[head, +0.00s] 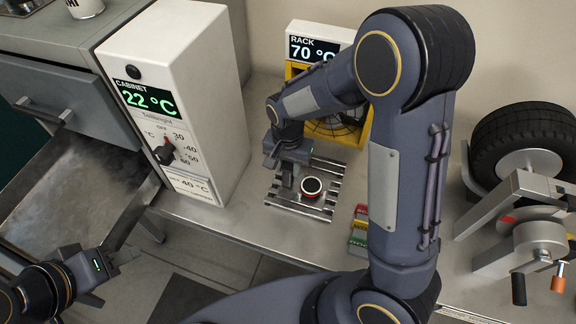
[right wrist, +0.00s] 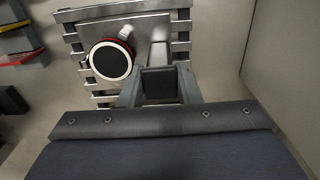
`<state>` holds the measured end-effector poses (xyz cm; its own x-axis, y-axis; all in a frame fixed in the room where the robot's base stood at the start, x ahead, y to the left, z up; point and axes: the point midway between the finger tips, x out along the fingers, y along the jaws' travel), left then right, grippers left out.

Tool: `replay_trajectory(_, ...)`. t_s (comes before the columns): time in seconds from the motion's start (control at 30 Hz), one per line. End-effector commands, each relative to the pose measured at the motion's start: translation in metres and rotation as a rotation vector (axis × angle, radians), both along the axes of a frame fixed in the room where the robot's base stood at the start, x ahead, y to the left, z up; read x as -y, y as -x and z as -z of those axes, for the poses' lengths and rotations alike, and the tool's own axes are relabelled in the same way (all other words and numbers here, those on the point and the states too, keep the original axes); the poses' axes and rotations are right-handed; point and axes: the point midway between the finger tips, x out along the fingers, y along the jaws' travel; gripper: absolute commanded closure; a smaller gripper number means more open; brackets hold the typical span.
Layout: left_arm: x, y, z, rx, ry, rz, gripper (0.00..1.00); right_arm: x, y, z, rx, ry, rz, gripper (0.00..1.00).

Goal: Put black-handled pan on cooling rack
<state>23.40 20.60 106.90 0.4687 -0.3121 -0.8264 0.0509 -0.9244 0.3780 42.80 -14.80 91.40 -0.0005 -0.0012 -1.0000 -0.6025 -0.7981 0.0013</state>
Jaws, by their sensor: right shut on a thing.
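The cooling rack (head: 325,173) is a set of metal slats on the bench below the RACK 70 °C display. A flat metal plate, apparently the pan (right wrist: 100,27), lies over the slats in the right wrist view. A pale metal stem runs from there to the plate. In the head view my right gripper (head: 287,178) is low over the rack's left part. My left gripper (head: 108,276) is at lower left; its jaws are unclear.
A round red-banded piece (head: 312,187) with a dark top sits over the rack. A white cabinet (head: 180,100) reading 22 °C stands left, beside an open drawer (head: 75,185). Coloured blocks (head: 360,228) lie right of the rack. A tyre clamp (head: 525,235) stands far right.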

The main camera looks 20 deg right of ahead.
Motion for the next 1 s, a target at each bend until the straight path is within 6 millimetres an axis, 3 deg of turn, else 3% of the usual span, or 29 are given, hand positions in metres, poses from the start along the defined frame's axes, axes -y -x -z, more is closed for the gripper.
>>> replay_trajectory(0.07, 0.0, 0.0, 0.003, 0.0, 0.0, 0.0, 0.64, 0.0, 0.0, 0.004, 0.0, 0.0, 0.0, 1.0)
replay_trajectory(0.1, 0.0, 0.0, 0.002, 0.0, 0.0, 0.0, 0.64, 0.0, 0.0, 0.003, 0.0, 0.0, 0.0, 0.66)
replay_trajectory(0.23, 0.0, 0.0, 0.002, 0.0, 0.0, 0.0, 0.64, 0.0, 0.0, 0.003, 0.0, 0.0, 0.0, 0.49)
replay_trajectory(0.5, 0.0, 0.0, 0.002, 0.0, 0.0, 0.0, 0.64, 0.0, 0.0, 0.002, 0.0, 0.0, 0.0, 0.48)
replay_trajectory(0.67, 0.0, 0.0, 0.0, 0.0, 0.0, 0.0, 0.64, -0.001, -0.001, -0.009, 0.004, -0.001, -0.001, 0.48)
replay_trajectory(1.0, 0.0, 0.0, 0.0, 0.0, 0.0, 0.0, 0.64, -0.001, -0.001, -0.08, 0.007, -0.004, -0.001, 0.48)
